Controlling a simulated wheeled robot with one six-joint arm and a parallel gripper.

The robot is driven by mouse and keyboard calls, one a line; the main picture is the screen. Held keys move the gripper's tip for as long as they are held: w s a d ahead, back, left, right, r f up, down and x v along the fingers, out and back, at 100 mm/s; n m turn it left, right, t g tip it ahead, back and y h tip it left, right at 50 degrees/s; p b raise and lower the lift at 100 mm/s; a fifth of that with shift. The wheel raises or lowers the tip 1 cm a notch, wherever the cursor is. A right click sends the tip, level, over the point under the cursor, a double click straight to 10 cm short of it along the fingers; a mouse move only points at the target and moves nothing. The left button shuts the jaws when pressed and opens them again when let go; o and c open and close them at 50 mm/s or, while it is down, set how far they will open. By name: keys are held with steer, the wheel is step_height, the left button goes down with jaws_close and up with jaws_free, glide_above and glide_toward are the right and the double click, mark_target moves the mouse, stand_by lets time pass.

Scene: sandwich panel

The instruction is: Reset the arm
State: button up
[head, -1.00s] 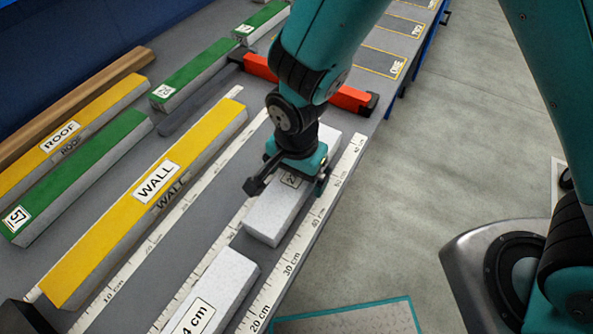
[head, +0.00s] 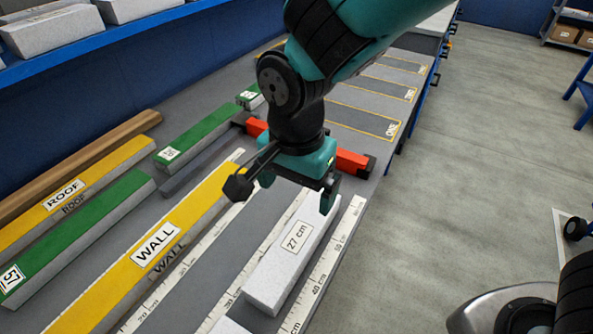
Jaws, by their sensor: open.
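My gripper (head: 283,192) hangs above the bench in the head view, open and empty, with its fingers apart. Below it a white block marked 27 cm (head: 277,274) lies between two ruler strips; the gripper hides part of its far end. The gripper looks raised clear of the block. My arm reaches in from the top of the picture.
Left of the block lie a yellow WALL bar (head: 110,288), a green bar (head: 88,226), a yellow ROOF bar (head: 95,190) and a wooden bar (head: 70,170). A red bar (head: 350,160) lies behind the gripper. The floor (head: 450,190) to the right is mostly clear.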

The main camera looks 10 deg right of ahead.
steer(key=s+d+r+n+y+p, duration=0.2)
steer(key=s+d+r+n+y, duration=0.2)
steer(key=s+d+r+n, duration=0.6)
step_height(320, 180, up, 2)
steer(key=n, duration=0.4)
steer(key=shift+r+n, duration=0.2)
steer(key=shift+n, duration=0.2)
